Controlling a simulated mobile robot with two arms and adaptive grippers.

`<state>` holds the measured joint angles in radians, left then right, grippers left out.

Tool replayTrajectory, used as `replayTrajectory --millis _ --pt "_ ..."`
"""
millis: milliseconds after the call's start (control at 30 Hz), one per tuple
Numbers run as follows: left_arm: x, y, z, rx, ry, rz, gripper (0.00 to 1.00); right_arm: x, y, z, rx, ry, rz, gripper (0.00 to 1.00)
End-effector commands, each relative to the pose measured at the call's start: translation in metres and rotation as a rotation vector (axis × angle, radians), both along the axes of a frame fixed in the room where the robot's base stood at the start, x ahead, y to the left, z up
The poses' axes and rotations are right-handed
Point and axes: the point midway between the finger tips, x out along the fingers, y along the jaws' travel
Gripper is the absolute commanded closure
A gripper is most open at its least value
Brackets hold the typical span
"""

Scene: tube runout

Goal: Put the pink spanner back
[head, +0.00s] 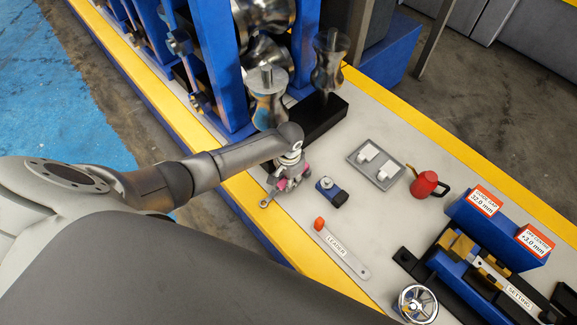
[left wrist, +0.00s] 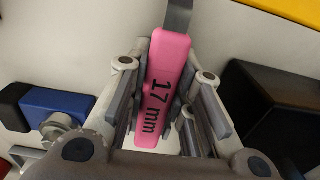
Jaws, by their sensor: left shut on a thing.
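The pink spanner, marked "17 mm", is between the fingers of my left gripper (left wrist: 166,80); its pink handle (left wrist: 163,105) fills the middle of the left wrist view. A grey metal shank runs from it past the top edge there. In the head view my left gripper (head: 288,178) is over the pale bench top, in front of the black block, and hides most of the spanner. The spanner's grey end (head: 265,203) shows at its lower left, near the yellow edge. I cannot tell whether the spanner touches the bench. My right gripper is not in view.
Close right of the gripper is a small blue-and-black device (head: 332,192). The black block (head: 322,118) and steel rollers (head: 268,98) stand behind. Further right are a grey tray (head: 354,157), a red can (head: 424,185), a LEADER strip (head: 343,252) and a blue labelled block (head: 468,220).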

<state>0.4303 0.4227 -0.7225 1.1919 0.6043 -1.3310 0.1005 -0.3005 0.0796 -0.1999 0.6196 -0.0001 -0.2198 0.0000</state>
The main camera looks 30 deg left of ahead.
Motion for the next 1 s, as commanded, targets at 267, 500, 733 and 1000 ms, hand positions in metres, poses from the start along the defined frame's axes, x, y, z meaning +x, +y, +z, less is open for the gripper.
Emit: replayTrajectory --millis 267,500,733,1000 --pt "0.0001 0.0000 0.0001 0.000 0.000 0.000 0.64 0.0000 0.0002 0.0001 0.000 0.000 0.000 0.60" --pt "0.0000 0.0001 0.0001 0.000 0.000 0.000 0.53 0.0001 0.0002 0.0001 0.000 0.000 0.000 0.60" --pt "-0.0003 0.0002 -0.0003 0.000 0.001 0.000 0.34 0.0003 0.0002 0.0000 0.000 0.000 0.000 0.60" --pt "-0.0002 0.0002 -0.0001 0.000 0.000 0.000 0.32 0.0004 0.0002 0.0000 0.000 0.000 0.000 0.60"
